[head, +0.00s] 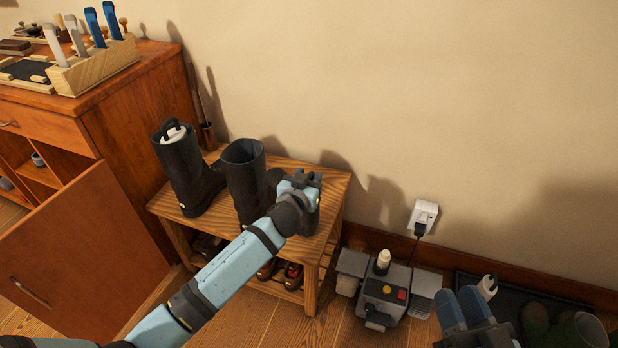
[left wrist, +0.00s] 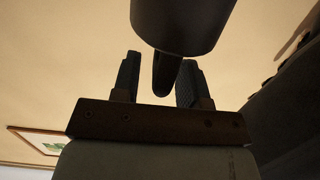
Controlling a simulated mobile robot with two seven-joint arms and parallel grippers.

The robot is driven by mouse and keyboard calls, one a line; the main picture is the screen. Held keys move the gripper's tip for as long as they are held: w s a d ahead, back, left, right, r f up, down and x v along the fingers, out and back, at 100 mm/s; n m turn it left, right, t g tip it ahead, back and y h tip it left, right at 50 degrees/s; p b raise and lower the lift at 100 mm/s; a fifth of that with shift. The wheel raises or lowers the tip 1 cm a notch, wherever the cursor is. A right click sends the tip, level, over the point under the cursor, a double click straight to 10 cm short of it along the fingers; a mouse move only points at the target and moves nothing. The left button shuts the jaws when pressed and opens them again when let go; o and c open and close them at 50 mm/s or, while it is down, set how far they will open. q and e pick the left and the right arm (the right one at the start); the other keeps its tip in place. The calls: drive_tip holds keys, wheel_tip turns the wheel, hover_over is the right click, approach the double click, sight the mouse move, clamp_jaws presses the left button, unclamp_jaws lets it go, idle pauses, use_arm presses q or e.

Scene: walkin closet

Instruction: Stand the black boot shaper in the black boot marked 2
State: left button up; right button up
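A black boot (head: 245,185) stands upright on the wooden bench, its mouth open and apparently empty. Another black boot (head: 188,175) stands to its left with a white shaper (head: 174,133) in its top. Their marks are too small to read. My left gripper (head: 305,180) is over the bench's right end, above a dark shape (head: 311,218) that it partly hides. In the left wrist view a dark rounded body, apparently the black boot shaper (left wrist: 183,22), has its tab between my open fingers, with a gap beside the left one. My right gripper (head: 463,300) is low at bottom right.
The wooden bench (head: 335,190) holds shoes on its lower shelf. A cabinet (head: 130,115) with an open door stands at left. On the floor, a grey machine (head: 387,295) is plugged into the wall, and green boots (head: 580,330) lie on a dark tray at right.

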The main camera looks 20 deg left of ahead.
use_arm(q)
drive_tip(key=s+r+p, duration=0.1)
drive_tip(key=s+p, duration=0.1)
drive_tip(key=s, duration=0.9)
drive_tip(key=shift+s+a+r, duration=0.15)
drive_tip(key=shift+s+r, duration=0.15)
drive_tip(key=shift+r, duration=0.05)
use_arm(e)
drive_tip(key=f, duration=0.1)
drive_tip(key=d+f+g+h, duration=0.1)
drive_tip(key=f, duration=0.1)
drive_tip(key=f+g+h, duration=0.1)
drive_tip(key=shift+s+d+f, duration=0.1)
drive_tip(key=shift+d+f, duration=0.25)
drive_tip(key=shift+f, duration=0.05)
